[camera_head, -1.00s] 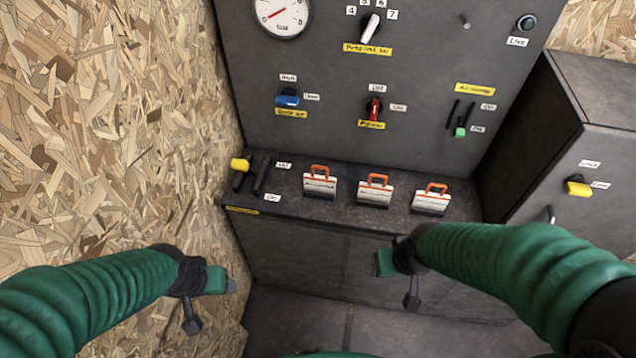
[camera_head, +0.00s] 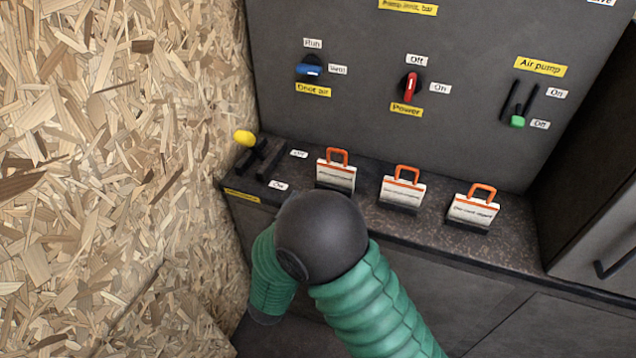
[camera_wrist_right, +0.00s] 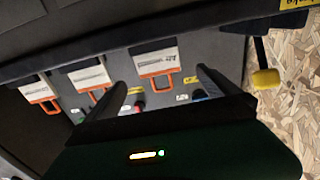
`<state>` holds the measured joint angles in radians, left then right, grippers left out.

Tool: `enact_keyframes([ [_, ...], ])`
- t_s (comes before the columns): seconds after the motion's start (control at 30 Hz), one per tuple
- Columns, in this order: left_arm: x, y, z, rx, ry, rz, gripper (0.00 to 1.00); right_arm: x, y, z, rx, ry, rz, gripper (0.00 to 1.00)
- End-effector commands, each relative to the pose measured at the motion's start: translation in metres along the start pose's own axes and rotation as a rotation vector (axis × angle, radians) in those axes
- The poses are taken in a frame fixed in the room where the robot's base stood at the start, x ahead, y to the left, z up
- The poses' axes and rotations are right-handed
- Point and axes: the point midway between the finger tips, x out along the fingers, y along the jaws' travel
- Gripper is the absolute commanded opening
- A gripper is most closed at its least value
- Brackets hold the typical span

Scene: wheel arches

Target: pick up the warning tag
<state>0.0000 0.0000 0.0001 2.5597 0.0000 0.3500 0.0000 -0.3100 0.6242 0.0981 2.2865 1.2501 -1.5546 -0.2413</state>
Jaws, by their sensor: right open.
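Three white warning tags with orange handles stand in dark holders on the ledge: a left tag (camera_head: 336,176), a middle tag (camera_head: 402,190) and a right tag (camera_head: 473,210). Their print is too small to read surely. In the right wrist view, my right gripper (camera_wrist_right: 162,81) is open. The left tag (camera_wrist_right: 157,57) shows between its two fingers, with its orange handle toward the gripper; I see no contact. The middle tag (camera_wrist_right: 90,76) and right tag (camera_wrist_right: 38,91) lie to the left there. In the head view my arm hides the right gripper. My left gripper is out of view.
A yellow-knobbed lever (camera_head: 244,138) stands at the ledge's left end near the chipboard wall (camera_head: 110,150). The panel behind holds a blue knob (camera_head: 309,67), red power switch (camera_head: 410,87) and green-tipped pump lever (camera_head: 518,121). A dark cabinet (camera_head: 600,200) is at right.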

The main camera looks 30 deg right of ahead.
Motion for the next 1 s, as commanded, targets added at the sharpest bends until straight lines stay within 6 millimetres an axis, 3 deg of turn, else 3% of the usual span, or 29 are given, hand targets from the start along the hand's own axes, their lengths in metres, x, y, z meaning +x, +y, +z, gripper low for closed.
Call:
enact_keyframes([
  [0.2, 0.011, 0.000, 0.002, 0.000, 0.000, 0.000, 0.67, 0.059, 0.003, 0.002, 0.004, 0.000, 0.006, 1.00],
  [0.33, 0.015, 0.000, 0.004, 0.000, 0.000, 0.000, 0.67, 0.088, 0.002, 0.001, 0.004, -0.001, 0.004, 1.00],
  [0.53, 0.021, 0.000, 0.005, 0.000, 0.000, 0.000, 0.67, 0.110, 0.003, 0.002, 0.003, -0.001, 0.001, 1.00],
  [0.77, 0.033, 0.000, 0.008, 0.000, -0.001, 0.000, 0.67, 0.149, 0.004, 0.004, 0.004, -0.001, 0.000, 1.00],
  [1.0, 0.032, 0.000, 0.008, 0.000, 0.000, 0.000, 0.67, 0.154, 0.004, 0.002, 0.003, -0.002, -0.001, 1.00],
])
